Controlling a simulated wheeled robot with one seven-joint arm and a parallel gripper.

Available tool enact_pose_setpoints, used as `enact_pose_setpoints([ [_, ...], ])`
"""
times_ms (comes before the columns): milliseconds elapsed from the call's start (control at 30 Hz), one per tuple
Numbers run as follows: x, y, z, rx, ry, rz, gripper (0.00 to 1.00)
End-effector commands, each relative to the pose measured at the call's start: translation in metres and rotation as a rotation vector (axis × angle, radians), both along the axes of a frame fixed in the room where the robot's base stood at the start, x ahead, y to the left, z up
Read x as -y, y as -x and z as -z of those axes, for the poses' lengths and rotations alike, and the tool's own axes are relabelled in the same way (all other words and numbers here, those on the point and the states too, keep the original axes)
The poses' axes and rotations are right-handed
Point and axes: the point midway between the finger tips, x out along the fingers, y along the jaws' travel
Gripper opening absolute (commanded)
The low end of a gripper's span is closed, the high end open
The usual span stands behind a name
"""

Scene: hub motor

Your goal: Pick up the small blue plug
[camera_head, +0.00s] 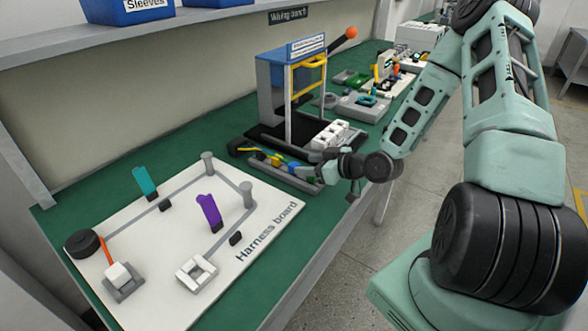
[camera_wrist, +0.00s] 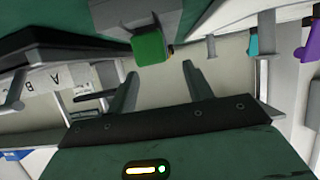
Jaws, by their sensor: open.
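A small blue piece, likely the blue plug (camera_head: 294,167), lies at the right end of a narrow grey tray (camera_head: 305,185) on the green bench, close to my gripper (camera_head: 325,169). It is too small in the head view to tell its shape. In the wrist view my gripper (camera_wrist: 159,70) has its two fingers apart with nothing between them. A green block (camera_wrist: 149,48) shows just beyond the fingertips, apart from them. I cannot make out the blue plug in the wrist view.
Yellow and green pieces (camera_head: 262,157) share the tray. A white harness board (camera_head: 170,235) with posts and teal and purple clips lies to the left. A blue-topped stand (camera_head: 285,75) with a yellow handle rises behind, beside a white block (camera_head: 330,135).

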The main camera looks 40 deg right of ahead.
Motion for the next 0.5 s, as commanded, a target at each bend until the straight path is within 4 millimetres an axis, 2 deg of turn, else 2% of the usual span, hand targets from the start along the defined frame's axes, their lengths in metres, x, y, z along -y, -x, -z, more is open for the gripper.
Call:
enact_pose_setpoints([
  [233, -0.012, -0.031, 0.014, 0.001, -0.001, -0.002, 0.51],
  [500, -0.014, -0.038, 0.018, 0.000, 0.001, 0.000, 0.51],
])
